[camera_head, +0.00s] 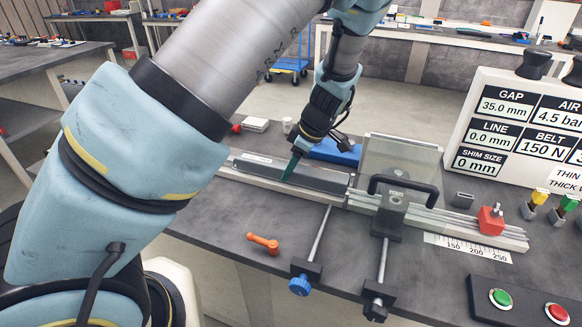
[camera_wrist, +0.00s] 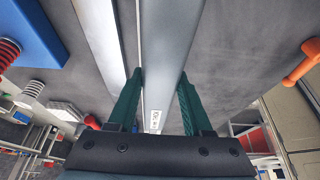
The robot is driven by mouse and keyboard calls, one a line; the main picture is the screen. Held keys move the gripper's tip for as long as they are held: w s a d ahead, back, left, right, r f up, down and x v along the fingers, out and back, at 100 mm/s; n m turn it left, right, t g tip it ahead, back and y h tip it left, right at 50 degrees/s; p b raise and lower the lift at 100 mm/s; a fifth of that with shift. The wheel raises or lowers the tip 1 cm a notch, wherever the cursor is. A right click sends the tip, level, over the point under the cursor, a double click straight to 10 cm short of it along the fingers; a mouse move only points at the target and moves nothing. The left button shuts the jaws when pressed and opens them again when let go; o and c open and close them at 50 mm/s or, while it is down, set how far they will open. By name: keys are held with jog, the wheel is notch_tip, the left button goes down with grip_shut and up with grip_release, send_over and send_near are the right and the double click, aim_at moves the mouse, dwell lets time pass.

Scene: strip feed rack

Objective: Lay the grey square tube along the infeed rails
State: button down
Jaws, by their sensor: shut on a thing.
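The grey square tube (camera_head: 325,180) is long and lies lengthwise along the left half of the rail line in the head view. In the wrist view the tube (camera_wrist: 168,45) runs away between my fingers, with a small white label near them. My gripper (camera_head: 289,171) is shut on the tube, its green fingers (camera_wrist: 160,76) on either side of it. The infeed rails (camera_head: 238,178) show as a pale strip along the tube's near side; a pale rail (camera_wrist: 103,35) runs beside the tube in the wrist view. I cannot tell whether the tube rests on the rails.
A black-handled clamp block (camera_head: 393,205) and a clear guard (camera_head: 400,160) stand right of the tube. A red stop (camera_head: 491,219) sits farther right. An orange lever (camera_head: 263,243) lies in front. A blue block (camera_head: 335,151) is behind.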

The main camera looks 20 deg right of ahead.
jog(key=shift+c, duration=1.2)
grip_release()
jog(key=shift+f, duration=0.1)
jog(key=b+v, duration=0.2)
jog(key=v, duration=0.9)
